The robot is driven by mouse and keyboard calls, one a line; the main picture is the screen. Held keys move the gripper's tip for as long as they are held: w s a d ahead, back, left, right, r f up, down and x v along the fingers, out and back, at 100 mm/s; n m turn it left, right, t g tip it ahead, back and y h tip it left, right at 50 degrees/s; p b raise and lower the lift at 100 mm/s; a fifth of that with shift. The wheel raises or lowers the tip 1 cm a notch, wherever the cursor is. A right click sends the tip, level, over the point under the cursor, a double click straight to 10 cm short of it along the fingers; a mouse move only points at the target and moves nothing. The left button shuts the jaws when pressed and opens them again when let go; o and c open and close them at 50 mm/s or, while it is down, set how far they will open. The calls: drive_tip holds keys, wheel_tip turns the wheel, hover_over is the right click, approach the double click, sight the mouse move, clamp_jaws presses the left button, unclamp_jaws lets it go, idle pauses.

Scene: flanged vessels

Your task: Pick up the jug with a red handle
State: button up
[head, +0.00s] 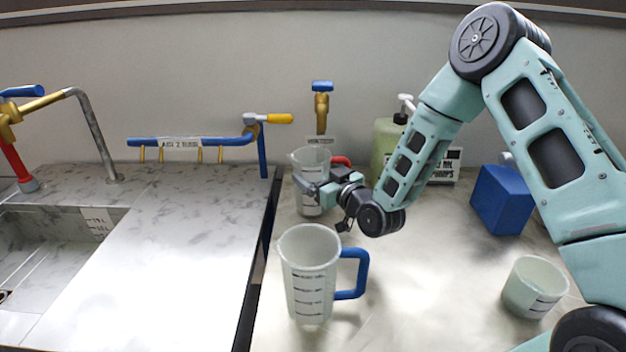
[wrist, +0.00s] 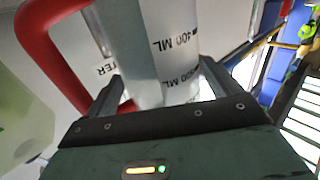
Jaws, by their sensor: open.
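The clear jug with a red handle (head: 312,160) stands upright on the counter at the back, below the wall tap. In the wrist view its body (wrist: 160,45), with printed ML marks, fills the middle. Its red handle (wrist: 40,45) curves along the left side. My gripper (head: 310,187) is at the jug's near side, partly covering it in the head view. In the wrist view the gripper (wrist: 160,85) is open, with the jug body between its two fingers. The jug's base is mostly hidden there, and I cannot tell whether a finger touches it.
A similar jug with a blue handle (head: 308,280) stands in front, close below my gripper. A green pump bottle (head: 385,140), a blue box (head: 502,200) and a small cup (head: 534,287) stand to the right. The sink (head: 50,245) is at left.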

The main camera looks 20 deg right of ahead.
drive_tip(key=shift+w+a, duration=0.2)
drive_tip(key=shift+w, duration=0.35)
drive_tip(key=shift+r, duration=0.1)
drive_tip(key=c, duration=1.3)
drive_tip(key=shift+r, duration=0.15)
